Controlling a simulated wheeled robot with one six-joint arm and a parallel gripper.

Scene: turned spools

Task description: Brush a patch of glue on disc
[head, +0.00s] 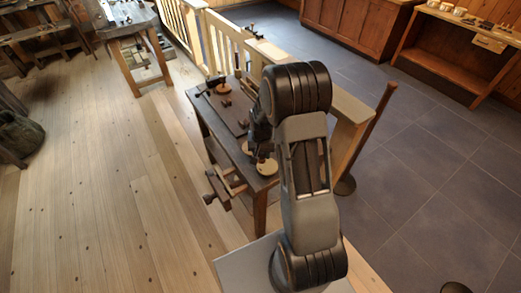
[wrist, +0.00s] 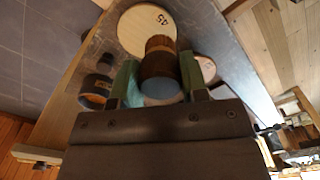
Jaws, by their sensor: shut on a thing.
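My gripper (wrist: 159,66) has green fingers shut on a brown, banded, round-handled thing (wrist: 159,62), which looks like the brush. Its blue-grey end faces the wrist camera and its far tip is hidden. A pale wooden disc (wrist: 146,28) marked 45 lies on the bench just beyond it; I cannot tell whether the held thing touches it. The disc also shows in the head view (head: 266,167), at the near end of the bench. A second, pinkish disc (wrist: 206,68) is partly hidden behind the right finger. No glue patch can be made out.
Dark round containers (wrist: 97,88) stand left of my gripper. The wooden bench (head: 229,150) has a dark board and small items at its far end (head: 222,88), and a vise (head: 217,186) on its left side. A wooden railing (head: 225,35) runs behind it.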

